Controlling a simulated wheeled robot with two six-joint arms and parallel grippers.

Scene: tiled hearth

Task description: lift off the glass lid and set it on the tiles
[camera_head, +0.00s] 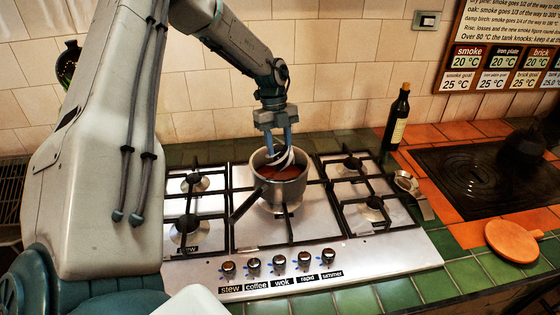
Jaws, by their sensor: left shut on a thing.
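A steel saucepan (283,188) with red sauce in it stands on the middle burner of the hob, its dark handle pointing to the lower left. My left gripper (281,150) comes down from above over the pot's mouth. Its fingers are shut on the glass lid (289,158), which shows only as a pale, thin curved rim at the fingertips. The lid looks tilted over the pot opening, and the red sauce shows below it. I cannot tell whether the lid still touches the pot's rim. My right gripper is not in view.
The steel hob (330,261) has black grates and front knobs. Green tiles (433,286) run along its front and right.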

